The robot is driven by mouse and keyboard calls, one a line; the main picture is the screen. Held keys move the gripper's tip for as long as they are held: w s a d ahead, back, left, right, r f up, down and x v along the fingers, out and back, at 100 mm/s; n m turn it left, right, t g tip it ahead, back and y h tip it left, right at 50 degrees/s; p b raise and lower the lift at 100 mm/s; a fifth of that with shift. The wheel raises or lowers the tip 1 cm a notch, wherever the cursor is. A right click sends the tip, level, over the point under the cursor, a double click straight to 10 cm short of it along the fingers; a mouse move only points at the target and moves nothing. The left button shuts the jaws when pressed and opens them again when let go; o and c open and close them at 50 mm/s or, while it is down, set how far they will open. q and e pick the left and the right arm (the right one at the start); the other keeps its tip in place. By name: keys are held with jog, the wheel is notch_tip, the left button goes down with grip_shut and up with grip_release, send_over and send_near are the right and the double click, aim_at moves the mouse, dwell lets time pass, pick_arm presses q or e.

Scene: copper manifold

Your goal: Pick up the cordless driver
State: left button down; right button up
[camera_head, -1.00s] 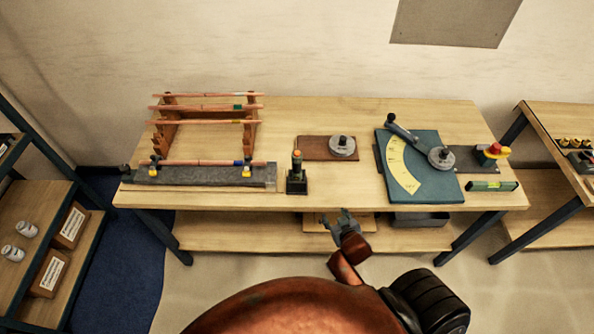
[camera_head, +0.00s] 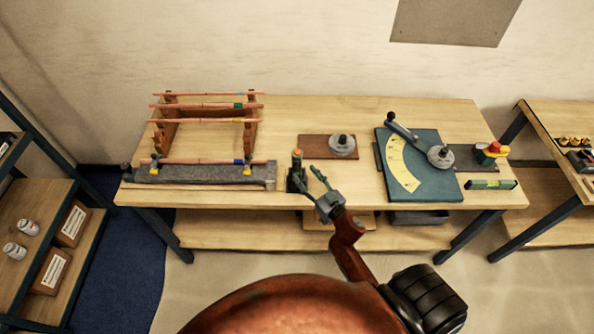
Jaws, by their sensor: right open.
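The cordless driver (camera_head: 297,162) stands upright near the front edge of the workbench, with an orange top and a dark body. Its lower part is partly hidden behind a finger of my right gripper (camera_head: 308,178). My right gripper is open, its two fingers spread and pointing toward the driver from the front right. One finger overlaps the driver's base in the picture; I cannot tell whether it touches. Nothing is between the fingers that I can make out as held. My left gripper is not in view.
The workbench (camera_head: 350,110) holds a rack with copper tubes (camera_head: 205,121) at left, a grey block with clamps (camera_head: 205,174), a brown board with a round dial (camera_head: 315,148), and a blue bending plate (camera_head: 437,180) at right. A green level (camera_head: 490,184) lies at the front right.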

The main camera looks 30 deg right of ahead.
aim_at(300, 165)
jog(key=w, duration=0.4)
jog(key=w+r+p, duration=0.1)
jog(key=w, duration=0.1)
jog(key=shift+w, duration=0.25)
jog(key=shift+w+f, duration=0.15)
jog(key=shift+w, duration=0.2)
jog(key=c, duration=1.3)
